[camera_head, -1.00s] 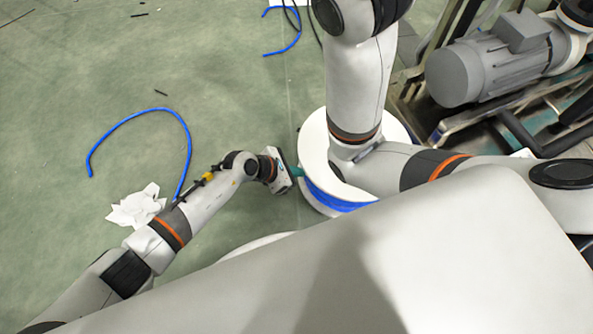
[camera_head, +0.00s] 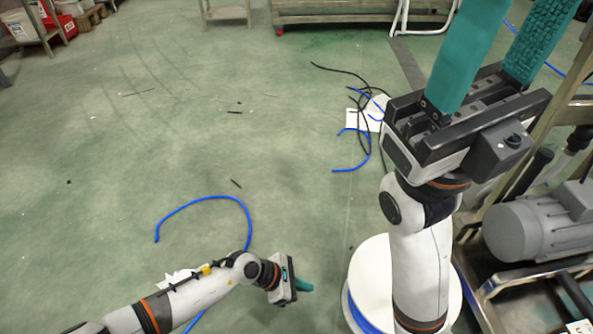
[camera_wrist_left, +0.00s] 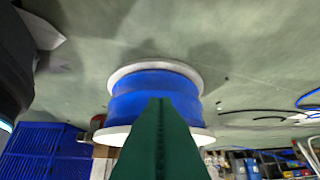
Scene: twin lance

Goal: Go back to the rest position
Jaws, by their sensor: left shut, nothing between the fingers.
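My left gripper (camera_head: 303,286) reaches in from the lower left in the head view. Its teal fingers are together with nothing between them, pointing right, just left of the white spool (camera_head: 368,282) in that picture. In the left wrist view the shut green fingers (camera_wrist_left: 160,135) stand in front of the spool wound in blue (camera_wrist_left: 150,90). Whether they touch it I cannot tell. My right gripper (camera_head: 500,50) is raised at the upper right of the head view. Its two teal fingers are wide apart and empty, with the tips cut off by the top edge.
A grey motor (camera_head: 540,225) on a metal frame stands at the right. A blue hose (camera_head: 205,198) curves on the floor beyond my left arm, and black and blue cables (camera_head: 360,125) lie farther back. The green floor (camera_head: 130,150) at the left is largely clear.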

